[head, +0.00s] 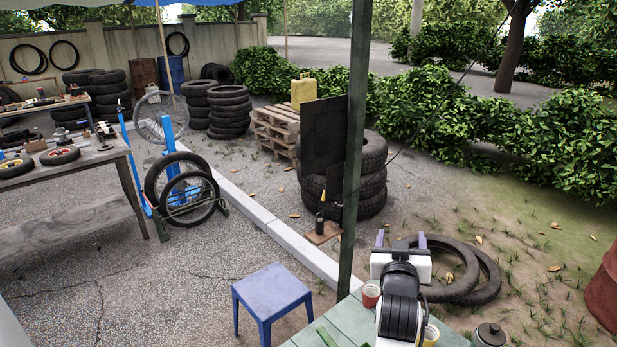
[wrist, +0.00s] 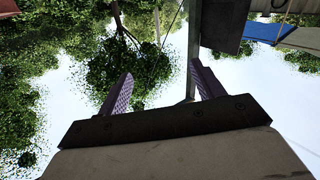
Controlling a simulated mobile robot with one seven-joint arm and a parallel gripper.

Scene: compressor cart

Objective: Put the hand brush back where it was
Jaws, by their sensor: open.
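My gripper (head: 401,240) is raised at the lower right of the head view, above the green table (head: 346,317). Its two purple fingers point up and stand apart. In the wrist view my gripper (wrist: 162,70) is open, with only foliage and sky between its fingers. I cannot make out a hand brush in either view. My arm hides part of the green table, and the picture's lower edge cuts the table off.
A green post (head: 354,150) rises close to my gripper's left. A blue stool (head: 271,296) stands left of the table.

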